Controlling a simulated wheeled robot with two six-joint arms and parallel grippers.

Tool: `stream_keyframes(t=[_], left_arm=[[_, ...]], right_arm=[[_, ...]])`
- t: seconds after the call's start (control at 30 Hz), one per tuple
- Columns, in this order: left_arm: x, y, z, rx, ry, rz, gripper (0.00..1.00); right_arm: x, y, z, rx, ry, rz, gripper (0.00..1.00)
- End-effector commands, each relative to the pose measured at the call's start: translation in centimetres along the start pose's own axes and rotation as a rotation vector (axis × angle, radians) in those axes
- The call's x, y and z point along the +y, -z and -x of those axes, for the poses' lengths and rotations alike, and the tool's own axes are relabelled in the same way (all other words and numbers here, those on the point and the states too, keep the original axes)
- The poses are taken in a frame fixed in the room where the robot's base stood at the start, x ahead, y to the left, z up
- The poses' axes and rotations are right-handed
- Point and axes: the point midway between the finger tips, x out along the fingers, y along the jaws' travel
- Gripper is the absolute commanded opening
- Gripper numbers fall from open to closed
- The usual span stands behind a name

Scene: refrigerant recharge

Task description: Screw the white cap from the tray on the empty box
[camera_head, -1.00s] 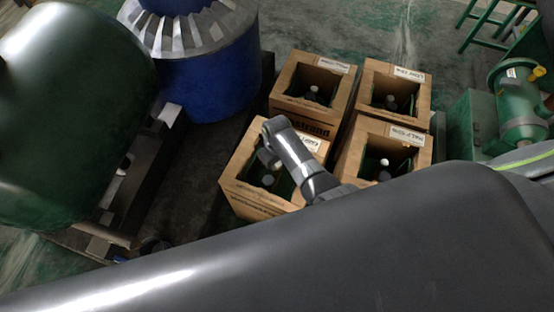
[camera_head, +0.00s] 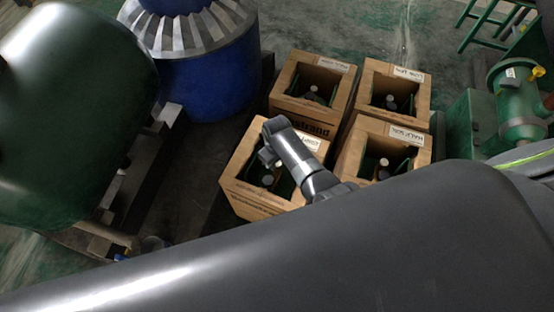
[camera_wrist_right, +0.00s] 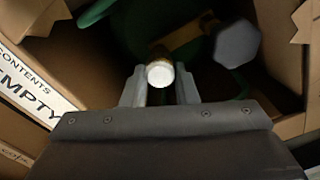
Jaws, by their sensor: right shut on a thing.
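The box labelled EMPTY (camera_head: 244,200) is the near left cardboard box in the head view; its label (camera_wrist_right: 35,85) shows in the right wrist view. My right gripper (camera_head: 267,157) reaches down into its opening. In the wrist view the right gripper (camera_wrist_right: 160,90) has its two fingers either side of the white cap (camera_wrist_right: 160,74) and is shut on it. A brass-coloured fitting (camera_wrist_right: 158,52) shows right at the cap; whether the cap is seated on it I cannot tell. A grey knob (camera_wrist_right: 237,43) sits to the right inside the box. My left gripper is not in view.
Three more open boxes stand close by: back left (camera_head: 300,110), back right (camera_head: 420,105) and near right (camera_head: 345,165). A blue drum (camera_head: 210,80) and a large green tank (camera_head: 70,110) stand left. My dark arm fills the foreground. The tray is not seen.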

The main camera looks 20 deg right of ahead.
Motion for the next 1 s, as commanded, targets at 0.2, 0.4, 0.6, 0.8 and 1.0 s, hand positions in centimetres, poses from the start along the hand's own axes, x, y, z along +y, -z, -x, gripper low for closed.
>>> stream_keyframes(t=[0.2, 0.4, 0.6, 0.8, 1.0], left_arm=[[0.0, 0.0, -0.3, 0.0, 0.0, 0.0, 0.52], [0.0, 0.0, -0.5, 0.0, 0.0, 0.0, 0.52], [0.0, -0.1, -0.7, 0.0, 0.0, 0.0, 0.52], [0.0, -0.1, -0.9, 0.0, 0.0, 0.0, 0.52], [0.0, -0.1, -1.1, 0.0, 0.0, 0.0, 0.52]], right_arm=[[0.0, 0.0, -0.3, 0.0, 0.0, 0.0, 0.05], [0.0, 0.0, -0.7, 0.0, 0.0, 0.0, 0.05], [0.0, 0.0, -1.0, -0.001, 0.0, 0.0, 0.05], [0.0, 0.0, -1.3, -0.001, 0.0, 0.0, 0.05], [0.0, 0.0, -1.6, -0.001, 0.0, 0.0, 0.05]])
